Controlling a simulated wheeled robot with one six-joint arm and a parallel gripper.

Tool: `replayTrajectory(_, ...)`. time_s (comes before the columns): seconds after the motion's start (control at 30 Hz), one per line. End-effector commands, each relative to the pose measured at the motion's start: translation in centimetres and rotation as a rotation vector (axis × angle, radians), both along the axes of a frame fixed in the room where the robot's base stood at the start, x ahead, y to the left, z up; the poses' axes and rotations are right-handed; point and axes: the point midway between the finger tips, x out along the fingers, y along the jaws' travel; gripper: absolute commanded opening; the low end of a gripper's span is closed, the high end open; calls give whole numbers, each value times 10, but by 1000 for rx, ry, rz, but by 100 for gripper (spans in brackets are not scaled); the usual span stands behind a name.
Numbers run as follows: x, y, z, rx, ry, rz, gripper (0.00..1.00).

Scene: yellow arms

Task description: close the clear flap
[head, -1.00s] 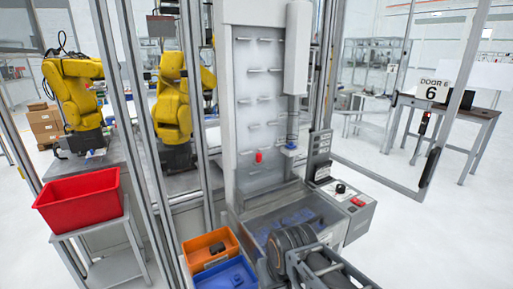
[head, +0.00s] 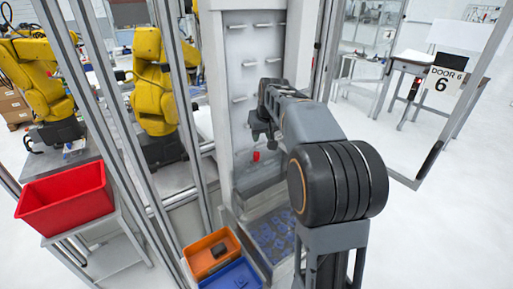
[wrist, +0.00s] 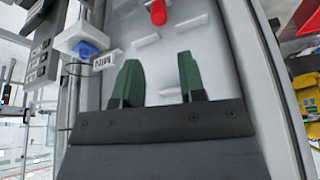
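A red knob (head: 256,156) shows low on the front of the tall white peg cabinet (head: 240,100). It also shows at the top of the wrist view (wrist: 158,12). The clear flap's outline cannot be made out against the pale panel, so I cannot tell its angle or whether the knob is fixed to it. My gripper (wrist: 157,65) has its two green fingers apart with nothing between them, facing the white pegged panel. In the head view my gripper (head: 262,136) is in front of the cabinet, close above the knob, partly hidden by my wrist.
Blue parts (head: 272,232) lie in the bay below the cabinet, partly hidden by my arm. An orange bin (head: 212,253) and a blue bin (head: 232,276) stand to its left. Metal posts stand left of the cabinet. A white label (wrist: 107,60) and blue part show in the wrist view.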

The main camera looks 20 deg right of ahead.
Motion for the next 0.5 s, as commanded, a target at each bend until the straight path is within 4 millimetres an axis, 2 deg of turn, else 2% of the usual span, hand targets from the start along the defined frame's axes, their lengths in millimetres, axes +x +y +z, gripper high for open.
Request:
replayTrajectory(0.17,14,-4,-14,1,0,1,37)
replayTrajectory(0.5,38,-3,-74,0,1,2,37)
